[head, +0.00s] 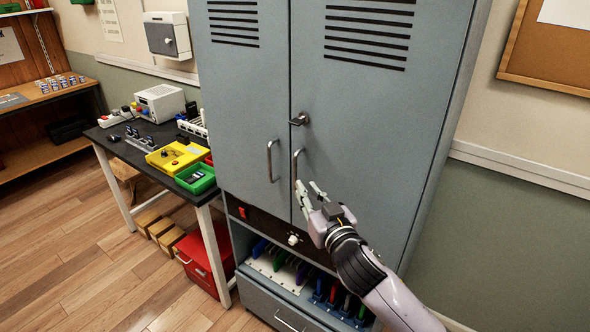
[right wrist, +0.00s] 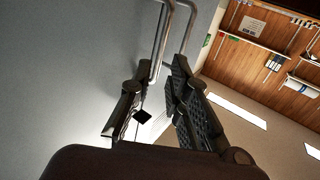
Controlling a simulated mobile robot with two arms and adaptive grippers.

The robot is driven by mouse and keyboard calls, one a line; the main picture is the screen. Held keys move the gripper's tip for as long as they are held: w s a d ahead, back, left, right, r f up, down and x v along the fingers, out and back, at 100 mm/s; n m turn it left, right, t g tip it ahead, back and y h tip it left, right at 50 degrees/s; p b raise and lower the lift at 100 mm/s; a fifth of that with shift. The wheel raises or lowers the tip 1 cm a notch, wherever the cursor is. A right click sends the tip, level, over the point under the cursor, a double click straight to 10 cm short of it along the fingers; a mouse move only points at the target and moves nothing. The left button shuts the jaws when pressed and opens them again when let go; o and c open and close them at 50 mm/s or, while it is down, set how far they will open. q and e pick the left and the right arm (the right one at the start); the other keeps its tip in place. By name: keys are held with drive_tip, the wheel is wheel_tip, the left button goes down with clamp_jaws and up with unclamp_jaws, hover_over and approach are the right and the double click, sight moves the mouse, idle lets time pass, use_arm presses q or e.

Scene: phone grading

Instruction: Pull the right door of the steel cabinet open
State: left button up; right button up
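The grey steel cabinet stands in the middle of the head view with both doors shut. Its right door (head: 365,130) has a vertical bar handle (head: 296,168) near the centre seam, and a small latch (head: 299,119) above it. The left door (head: 238,110) has a matching handle (head: 271,160). My right gripper (head: 310,187) is at the lower end of the right door's handle, fingers apart. In the right wrist view, the open fingers (right wrist: 155,88) point at the handle bar (right wrist: 160,40), whose near end shows between the fingertips. Contact cannot be told. My left gripper is not in view.
Below the doors are a control panel (head: 280,236), a rack of coloured slots and a drawer (head: 285,318). A dark-topped workbench (head: 122,150) with yellow and green trays stands left. A red box (head: 203,262) is under it. The wooden floor in front-left is open.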

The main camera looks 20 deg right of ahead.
sight(296, 174)
drive_tip(key=w, duration=0.5)
drive_tip(key=w+p, duration=0.1)
drive_tip(key=w, duration=0.2)
drive_tip(key=shift+w+a, duration=0.15)
drive_tip(key=shift+a, duration=0.2)
drive_tip(key=shift+c, duration=0.5)
clamp_jaws()
